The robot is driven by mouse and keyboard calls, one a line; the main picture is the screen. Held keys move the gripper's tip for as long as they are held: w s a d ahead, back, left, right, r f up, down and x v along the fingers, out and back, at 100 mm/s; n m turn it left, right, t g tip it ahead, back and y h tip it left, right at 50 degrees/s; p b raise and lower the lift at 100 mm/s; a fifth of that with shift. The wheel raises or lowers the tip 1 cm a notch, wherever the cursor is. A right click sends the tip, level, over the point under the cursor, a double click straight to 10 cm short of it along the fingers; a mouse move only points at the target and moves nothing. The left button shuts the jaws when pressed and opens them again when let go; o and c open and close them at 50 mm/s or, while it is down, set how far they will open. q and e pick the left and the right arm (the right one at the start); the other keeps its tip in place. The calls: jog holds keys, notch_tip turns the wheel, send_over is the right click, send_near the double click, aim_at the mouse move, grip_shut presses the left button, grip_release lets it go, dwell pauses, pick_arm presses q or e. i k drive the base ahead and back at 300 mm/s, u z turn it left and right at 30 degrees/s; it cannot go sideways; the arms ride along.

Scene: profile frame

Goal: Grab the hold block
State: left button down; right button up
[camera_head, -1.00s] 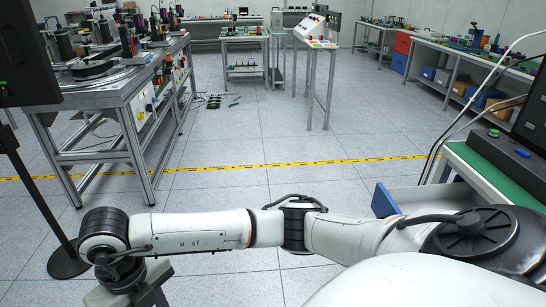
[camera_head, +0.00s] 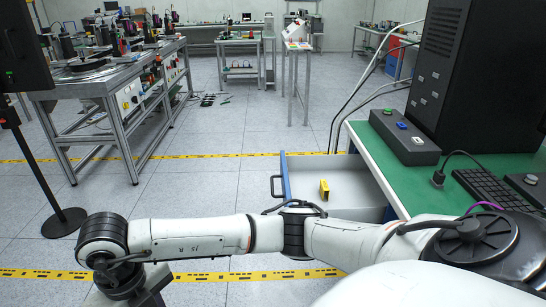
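A small yellow block (camera_head: 324,190), probably the hold block, stands in an open drawer (camera_head: 350,184) under the green-topped desk. The drawer has a blue front with a dark handle (camera_head: 276,186). My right arm comes in from the right and stretches left across the bottom of the view, in front of the drawer. The end of that arm, with my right gripper (camera_head: 130,290), is at the lower left, well away from the block. Its fingers are not clearly visible, being cut off by the lower edge. My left gripper is not in view.
The green desk (camera_head: 382,160) on the right carries a button box (camera_head: 404,140), a keyboard (camera_head: 490,186) and a black computer case (camera_head: 450,75). A metal workbench (camera_head: 100,88) and a stand with a round base (camera_head: 63,222) are at left. The floor between is clear.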

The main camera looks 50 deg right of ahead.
aim_at(323, 187)
jog(key=u, duration=0.05)
jog(key=k, duration=0.1)
jog(key=z, duration=1.8)
jog(key=i, duration=1.65)
jog(key=z, duration=0.05)
